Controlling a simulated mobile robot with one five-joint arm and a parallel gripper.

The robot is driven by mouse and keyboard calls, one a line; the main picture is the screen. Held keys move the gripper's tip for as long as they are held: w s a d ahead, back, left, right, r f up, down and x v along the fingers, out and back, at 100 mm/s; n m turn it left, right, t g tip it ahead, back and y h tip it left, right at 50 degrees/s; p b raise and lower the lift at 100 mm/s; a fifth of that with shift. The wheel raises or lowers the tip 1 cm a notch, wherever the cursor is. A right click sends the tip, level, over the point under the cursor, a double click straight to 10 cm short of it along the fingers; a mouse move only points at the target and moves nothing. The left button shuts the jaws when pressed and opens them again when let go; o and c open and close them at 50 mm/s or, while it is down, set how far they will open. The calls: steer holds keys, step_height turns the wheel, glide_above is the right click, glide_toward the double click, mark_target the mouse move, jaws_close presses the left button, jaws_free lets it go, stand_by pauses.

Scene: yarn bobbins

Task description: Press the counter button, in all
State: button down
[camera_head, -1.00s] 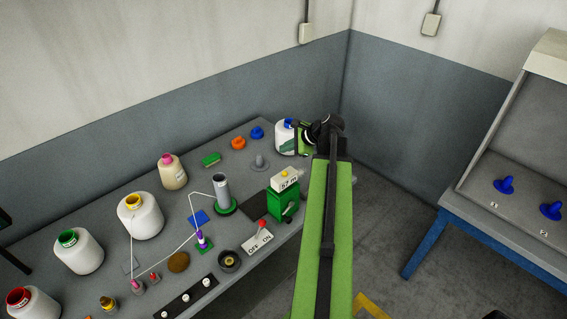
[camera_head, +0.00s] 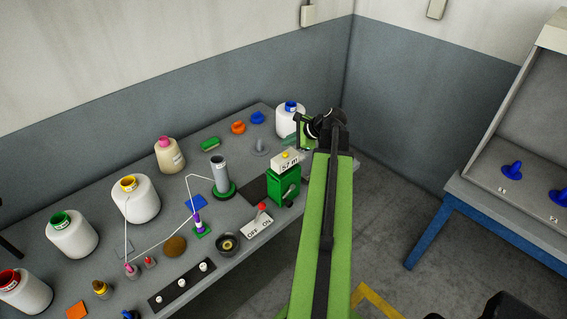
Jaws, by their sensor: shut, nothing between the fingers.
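The counter (camera_head: 284,185) is a green box near the right end of the grey workbench. A pale display reading what looks like "57 m" (camera_head: 287,164) sits on top of it, with a small yellow button (camera_head: 285,155) on the display. A crank shows on its right side. My gripper (camera_head: 303,138) is at the end of my green arm, above and behind the counter in the picture, in front of a white bobbin. It looks apart from the button. Its fingertips are small and partly hidden by the wrist, and nothing shows in them.
A white bobbin with a blue top (camera_head: 290,118) stands behind my gripper. A grey post on a green base (camera_head: 221,176) and an OFF/ON switch with a red lever (camera_head: 258,222) stand left of the counter. Several yarn bobbins line the bench. A blue-legged table (camera_head: 430,235) is right.

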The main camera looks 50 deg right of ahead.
mark_target(288, 155)
steer(key=shift+f+b, duration=0.45)
steer(key=shift+f, duration=0.55)
stand_by(1.2)
steer(key=shift+f+b, duration=0.4)
steer(key=shift+f+b, duration=0.55)
stand_by(0.4)
stand_by(0.4)
steer(key=shift+r+p, duration=0.95)
step_height(288, 155, up, 5)
steer(key=p, duration=0.5)
